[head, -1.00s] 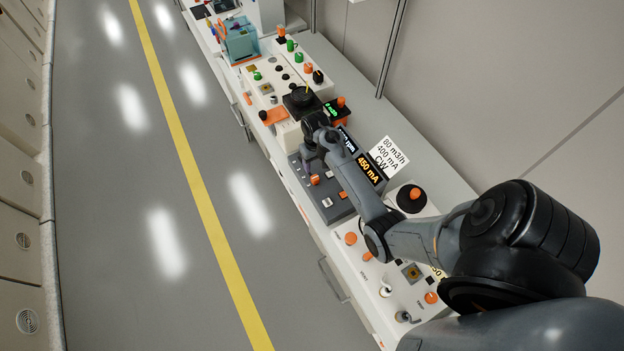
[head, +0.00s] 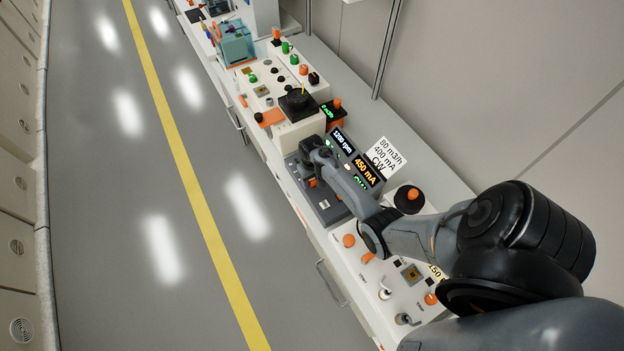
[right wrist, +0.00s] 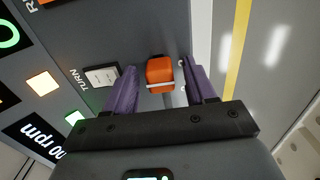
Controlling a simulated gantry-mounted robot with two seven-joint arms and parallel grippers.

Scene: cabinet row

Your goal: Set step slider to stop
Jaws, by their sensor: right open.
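An orange slider knob (right wrist: 160,73) shows in the right wrist view on a dark grey panel, close to the panel's edge. I cannot read a label on it, so I cannot be sure it is the step slider. My right gripper (right wrist: 158,64) is open, with one purple finger on each side of the knob. Whether the fingers touch it is unclear. In the head view my right gripper (head: 311,172) is over the grey control panel (head: 327,212), and mostly hidden by its own wrist. My left gripper is not in view.
Displays read 1200 rpm (head: 342,142) and 450 mA (head: 366,170). A white card (head: 384,153) reads 80 m3/h, 400 mA, CW. The aisle floor (head: 120,220) is clear.

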